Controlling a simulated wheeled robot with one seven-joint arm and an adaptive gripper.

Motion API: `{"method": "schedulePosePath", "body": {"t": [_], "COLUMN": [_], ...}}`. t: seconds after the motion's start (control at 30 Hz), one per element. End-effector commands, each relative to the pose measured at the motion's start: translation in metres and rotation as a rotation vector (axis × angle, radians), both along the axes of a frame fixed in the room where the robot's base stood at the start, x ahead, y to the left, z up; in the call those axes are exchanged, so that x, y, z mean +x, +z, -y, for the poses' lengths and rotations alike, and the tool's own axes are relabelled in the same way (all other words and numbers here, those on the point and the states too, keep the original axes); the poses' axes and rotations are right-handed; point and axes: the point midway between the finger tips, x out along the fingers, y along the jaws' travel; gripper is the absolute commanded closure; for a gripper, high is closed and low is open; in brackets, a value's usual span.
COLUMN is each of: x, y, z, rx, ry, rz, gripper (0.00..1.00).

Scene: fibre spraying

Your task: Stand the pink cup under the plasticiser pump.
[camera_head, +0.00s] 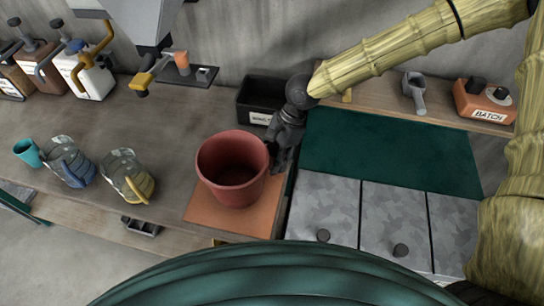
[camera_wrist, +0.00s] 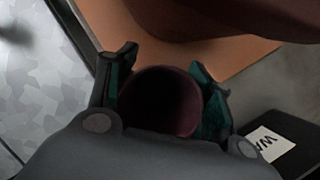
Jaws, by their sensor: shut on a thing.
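My gripper (camera_head: 283,152) is just right of a large red pot (camera_head: 232,168) in the head view. In the wrist view my gripper (camera_wrist: 158,88) is shut around a small dark pink cup (camera_wrist: 160,98), its round rim and dark inside showing between the fingers. The cup is not clearly seen in the head view. Pump canisters stand at the far left back: a white one with a yellow spout (camera_head: 92,80) and a brown one with a grey spout (camera_head: 44,64). Their labels are too small to read, so I cannot tell which is the plasticiser pump.
The large pot stands on an orange mat (camera_head: 196,210). A labelled black bin (camera_head: 245,108) is behind my gripper. Two jugs (camera_head: 70,165) (camera_head: 130,178) and a teal cup (camera_head: 27,152) stand left. An overhead machine (camera_head: 140,25) hangs at the back.

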Motion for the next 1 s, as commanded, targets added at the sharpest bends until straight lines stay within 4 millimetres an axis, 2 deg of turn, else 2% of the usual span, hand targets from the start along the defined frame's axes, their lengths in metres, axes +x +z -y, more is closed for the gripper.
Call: {"method": "schedulePosePath", "body": {"t": [0.17,0.2,0.3,0.73,1.0], "x": [0.0,0.0,0.0,0.0,0.007], "y": [-0.003,-0.003,-0.003,0.0,0.03], "z": [0.0,0.0,0.0,0.0,0.012], "rx": [0.0,0.0,0.0,0.0,0.002], "ry": [0.0,0.0,0.0,0.0,-0.003], "rz": [-0.001,0.0,0.0,0.001,0.002], "gripper": [0.68,0.43,0.27,0.27,0.27]}}
